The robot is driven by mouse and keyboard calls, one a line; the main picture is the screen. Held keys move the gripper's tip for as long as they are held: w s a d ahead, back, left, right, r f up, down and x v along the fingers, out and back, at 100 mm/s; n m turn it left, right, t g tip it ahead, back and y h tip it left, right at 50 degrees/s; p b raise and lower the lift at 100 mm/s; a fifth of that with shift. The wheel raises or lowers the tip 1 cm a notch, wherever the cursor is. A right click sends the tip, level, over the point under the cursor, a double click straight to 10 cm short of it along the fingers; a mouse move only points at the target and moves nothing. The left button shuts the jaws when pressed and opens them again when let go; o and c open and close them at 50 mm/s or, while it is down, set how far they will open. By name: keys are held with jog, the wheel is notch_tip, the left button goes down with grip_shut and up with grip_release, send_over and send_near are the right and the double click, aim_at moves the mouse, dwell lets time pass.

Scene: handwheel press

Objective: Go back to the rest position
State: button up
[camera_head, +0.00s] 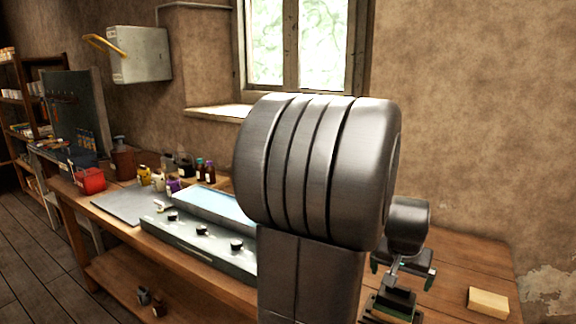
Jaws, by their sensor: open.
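My gripper (402,277) is at the right of the head view, above the wooden workbench. Its two fingers with green pads are spread apart, and I see nothing held between them. A dark block-shaped device (391,306) with a lighter band stands just below the gripper, partly cut off by the lower edge. A thin grey rod shows between the fingers; I cannot tell what it belongs to. My large grey arm link fills the middle of the view and hides part of the bench. No handwheel can be made out clearly.
The workbench (455,262) runs along the wall. A tan block (488,302) lies at its right end. A grey-green box with black knobs (190,240), several small bottles (200,172) and a red container (90,180) stand to the left. A wall box (145,55) hangs upper left.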

aim_at(399, 286)
jog(key=x, duration=0.8)
jog(key=shift+s, duration=0.1)
jog(key=shift+r, duration=0.1)
jog(key=shift+a+r, duration=0.1)
jog(key=shift+r, duration=0.05)
